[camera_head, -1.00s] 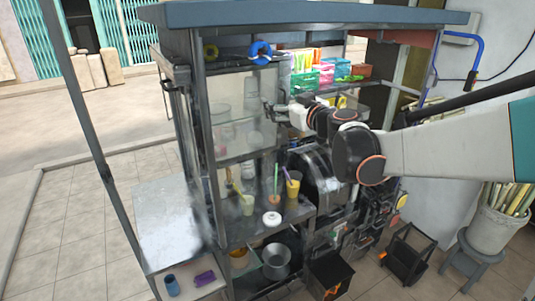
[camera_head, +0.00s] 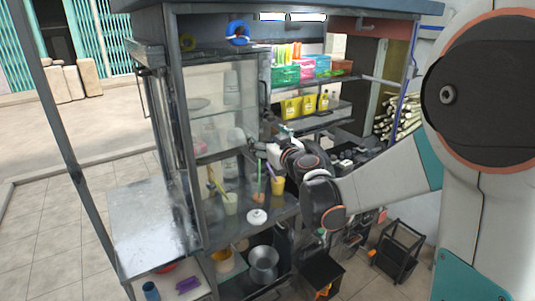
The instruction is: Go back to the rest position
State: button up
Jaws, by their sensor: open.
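My gripper (camera_head: 243,141) is in the middle of the view, in front of the glass-fronted stall (camera_head: 187,110). It points left towards the glass pane, and no object shows between its small dark fingers. It is open. My white and dark arm reaches in from the right and hides much of the press area behind it. Whether the fingertips touch the glass cannot be told.
Cups with straws (camera_head: 230,202) and a white round lid (camera_head: 257,217) stand on the counter below my gripper. Coloured baskets (camera_head: 285,74) and yellow containers (camera_head: 291,107) fill the shelves behind. A metal pot (camera_head: 263,264) and a black rack (camera_head: 398,250) are lower down.

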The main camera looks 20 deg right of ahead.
jog(key=s+a+f+g+y+b, duration=0.1)
jog(key=s+a+f+g+b, duration=0.15)
jog(key=s+f+b, duration=0.45)
jog(key=s+a+f+g+y+b, duration=0.15)
jog(key=s+a+f+b, duration=0.25)
jog(key=s, duration=0.5)
jog(key=s+d+f+m+g+h+b, duration=0.1)
jog(key=s+d+f+g+h+b, duration=0.1)
jog(key=s+f, duration=0.7)
jog(key=s+d+f+m+g+h+b, duration=0.2)
jog(key=s+f+b, duration=0.4)
jog(key=s+f, duration=0.3)
jog(key=s+d+g+h, duration=0.1)
jog(key=s+g, duration=0.1)
jog(key=s, duration=0.1)
jog(key=shift+s+d, duration=0.2)
jog(key=shift+s, duration=0.2)
